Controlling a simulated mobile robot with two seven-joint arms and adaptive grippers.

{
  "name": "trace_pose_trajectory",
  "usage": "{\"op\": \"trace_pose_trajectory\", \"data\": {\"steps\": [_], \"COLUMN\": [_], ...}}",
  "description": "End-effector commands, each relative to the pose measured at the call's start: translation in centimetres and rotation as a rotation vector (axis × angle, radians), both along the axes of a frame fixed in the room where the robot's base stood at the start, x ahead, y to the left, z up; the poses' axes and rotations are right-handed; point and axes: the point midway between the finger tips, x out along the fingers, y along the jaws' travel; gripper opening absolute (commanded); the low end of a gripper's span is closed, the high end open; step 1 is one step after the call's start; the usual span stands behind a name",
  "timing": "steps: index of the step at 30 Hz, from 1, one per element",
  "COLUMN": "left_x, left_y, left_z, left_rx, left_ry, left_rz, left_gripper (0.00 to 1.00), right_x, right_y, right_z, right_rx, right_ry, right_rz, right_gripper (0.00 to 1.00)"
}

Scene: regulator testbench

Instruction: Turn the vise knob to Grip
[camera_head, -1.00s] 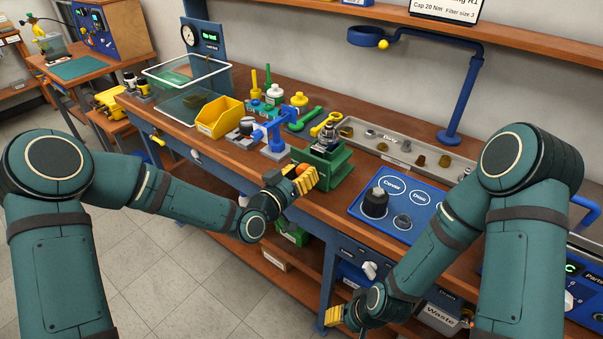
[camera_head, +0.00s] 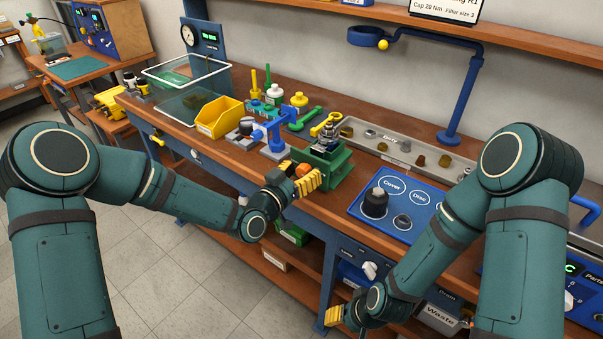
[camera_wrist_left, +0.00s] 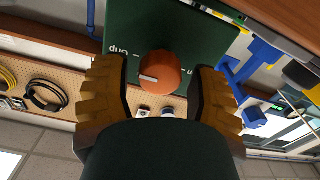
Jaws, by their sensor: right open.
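The green vise (camera_head: 325,165) stands at the front edge of the bench, with an orange knob (camera_head: 303,169) on its front. In the left wrist view the knob (camera_wrist_left: 164,74) has a white pointer mark aimed left. The word Grip (camera_wrist_left: 118,50) is at its upper left; another label at its right is mostly hidden. My left gripper (camera_wrist_left: 160,98) is open, with its yellow fingers on either side of the knob; a gap shows at the left finger. In the head view my left gripper (camera_head: 307,178) is at the vise front. My right gripper (camera_head: 337,318) is open, low before the bench.
A blue panel (camera_head: 427,205) with a black knob lies right of the vise. A grey parts tray (camera_head: 465,168) is behind it. A yellow bin (camera_head: 218,118) and a blue stand (camera_head: 281,130) are left of the vise. The floor before the bench is clear.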

Motion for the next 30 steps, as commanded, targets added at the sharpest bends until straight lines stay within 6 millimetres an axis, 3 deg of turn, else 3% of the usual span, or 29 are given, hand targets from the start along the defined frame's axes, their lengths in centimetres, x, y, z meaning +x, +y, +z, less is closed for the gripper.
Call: {"op": "trace_pose_trajectory", "data": {"steps": [14,30], "left_x": [-0.8,-8.6], "left_y": [0.6,6.3], "left_z": [-0.3,-0.2], "left_rx": [0.002,0.002], "left_ry": [0.007,0.005], "left_rz": [0.0,0.001], "left_gripper": [0.72,0.72], "right_x": [0.0,0.0], "right_y": [0.0,0.0], "right_z": [0.0,0.0], "right_rx": [0.0,0.0], "right_ry": [0.0,0.0], "right_rz": [0.0,0.0], "right_gripper": [0.47,0.47]}}
